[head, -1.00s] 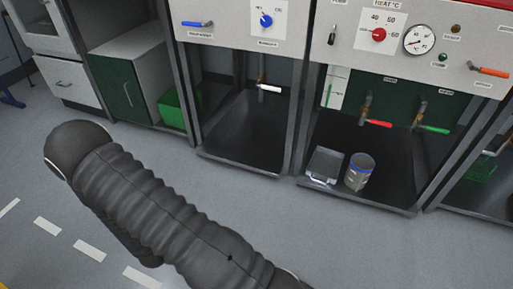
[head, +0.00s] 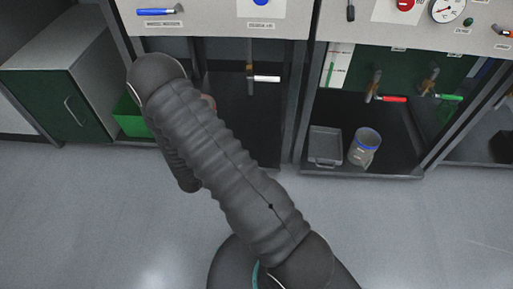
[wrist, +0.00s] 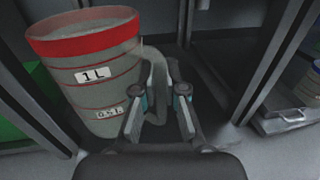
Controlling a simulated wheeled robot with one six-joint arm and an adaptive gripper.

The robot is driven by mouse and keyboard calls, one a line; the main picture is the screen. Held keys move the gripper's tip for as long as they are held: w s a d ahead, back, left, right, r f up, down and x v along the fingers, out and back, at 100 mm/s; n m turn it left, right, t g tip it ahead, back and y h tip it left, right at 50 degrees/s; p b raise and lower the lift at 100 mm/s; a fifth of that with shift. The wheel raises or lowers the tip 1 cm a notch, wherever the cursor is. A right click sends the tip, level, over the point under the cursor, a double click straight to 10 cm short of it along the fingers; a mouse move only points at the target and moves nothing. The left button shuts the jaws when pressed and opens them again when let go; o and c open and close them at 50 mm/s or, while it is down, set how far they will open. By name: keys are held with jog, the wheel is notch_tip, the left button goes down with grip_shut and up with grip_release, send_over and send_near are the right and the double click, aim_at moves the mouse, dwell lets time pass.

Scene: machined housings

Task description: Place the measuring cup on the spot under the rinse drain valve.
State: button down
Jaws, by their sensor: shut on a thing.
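The measuring cup (wrist: 95,75) is grey and translucent with a red rim, red lines and a "1 L" label. It fills the left of the wrist view, slightly tilted. My gripper (wrist: 160,95) is shut on its handle. In the head view my arm hides the gripper and nearly all of the cup; a small reddish bit shows beside the arm. A valve with a white handle (head: 265,79) hangs over the dark floor (head: 250,130) of the middle bay. Valves with a red handle (head: 393,99) and a green handle (head: 448,97) hang in the right bay. Their labels are unreadable.
A clear container with a blue rim (head: 364,148) and a grey tray (head: 325,145) stand in the right bay. A green bin (head: 132,118) and green cabinet (head: 75,105) are at left. Metal posts (head: 304,95) flank the bays. The middle bay's visible floor is clear.

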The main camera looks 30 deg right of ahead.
jog(key=s+d+f+m+g+h+b, duration=0.2)
jog(key=d+f+m+g+h, duration=0.3)
jog(key=d+f+m+g, duration=0.5)
notch_tip(320, 180, down, 10)
jog(key=d+g, duration=0.1)
jog(key=g, duration=0.1)
jog(key=shift+s+d+n+g+b, duration=0.2)
jog(key=shift+s+n+g+b, duration=0.05)
jog(key=shift+n+g+b, duration=0.15)
jog(key=shift+f, duration=0.1)
jog(key=c, duration=1.2)
grip_release()
jog(key=shift+c, duration=0.2)
